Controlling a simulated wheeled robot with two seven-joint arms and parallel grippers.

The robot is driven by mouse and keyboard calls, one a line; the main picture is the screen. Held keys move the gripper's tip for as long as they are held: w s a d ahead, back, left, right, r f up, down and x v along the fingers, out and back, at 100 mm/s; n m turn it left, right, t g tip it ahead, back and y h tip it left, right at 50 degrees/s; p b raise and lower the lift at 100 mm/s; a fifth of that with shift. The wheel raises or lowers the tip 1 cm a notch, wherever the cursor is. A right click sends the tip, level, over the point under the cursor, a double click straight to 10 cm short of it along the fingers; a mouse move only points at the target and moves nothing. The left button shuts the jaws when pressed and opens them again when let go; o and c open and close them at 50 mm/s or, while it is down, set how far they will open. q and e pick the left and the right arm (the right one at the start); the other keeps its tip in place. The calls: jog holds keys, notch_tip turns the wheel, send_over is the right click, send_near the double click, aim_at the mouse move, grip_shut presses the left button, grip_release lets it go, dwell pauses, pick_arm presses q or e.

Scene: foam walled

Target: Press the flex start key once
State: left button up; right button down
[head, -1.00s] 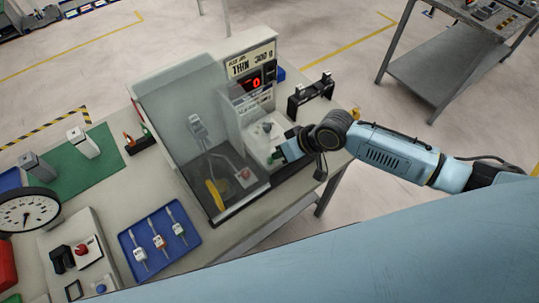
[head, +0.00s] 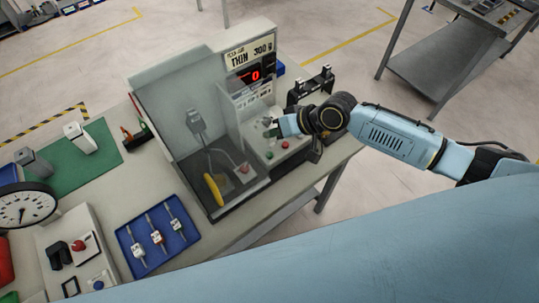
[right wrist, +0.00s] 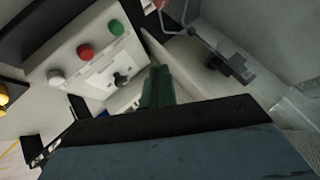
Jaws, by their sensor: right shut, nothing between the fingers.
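A tester with a red digit display (head: 255,75) stands on the bench. Its pale sloped control panel (head: 290,150) carries a green button (head: 269,155), a red button (head: 284,144) and a whitish button. In the right wrist view the green button (right wrist: 116,27), red button (right wrist: 85,51), whitish button (right wrist: 55,77) and a black knob (right wrist: 121,79) show clearly. I cannot read which is the flex start key. My right gripper (head: 275,129) is shut and empty over the panel's back part. Its green fingertips (right wrist: 160,75) are beside the knob, apart from the buttons. My left gripper is not in view.
A black fixture (head: 312,88) stands behind the panel. A blue tray (head: 187,243) of leads lies at front left.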

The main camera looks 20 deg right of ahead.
notch_tip(320, 180, down, 6)
jog(key=b, duration=0.5)
jog(key=shift+r, duration=0.1)
jog(key=shift+f, duration=0.5)
jog(key=shift+f+b, duration=0.15)
jog(key=shift+b, duration=0.15)
dwell(1.0)
jog(key=shift+f, duration=0.3)
